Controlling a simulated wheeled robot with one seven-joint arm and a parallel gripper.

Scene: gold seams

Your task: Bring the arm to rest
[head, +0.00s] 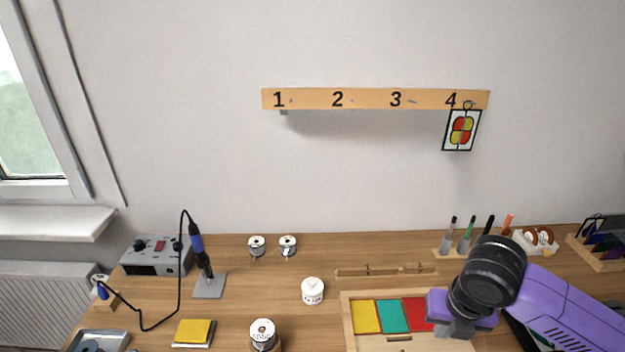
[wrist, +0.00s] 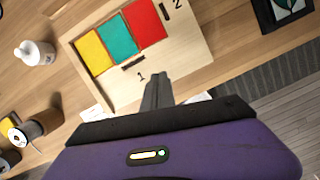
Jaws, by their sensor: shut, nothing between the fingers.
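My arm reaches in from the right in the head view, black and purple. My gripper (head: 458,328) is over the right part of a wooden tray (head: 349,318). In the wrist view my gripper (wrist: 157,80) has its fingers together with nothing between them, near the tray's edge by the mark 1. The tray (wrist: 187,79) holds a yellow, a teal and a red panel side by side. My arm hides the tray's right part in the head view.
A soldering iron (head: 203,258) stands upright at the left by a grey control box (head: 157,257). A white jar (head: 312,291) and a spool (head: 263,334) stand left of the tray. A small glass panel (head: 461,130) hangs at hook 4 of the wall rail (head: 375,99).

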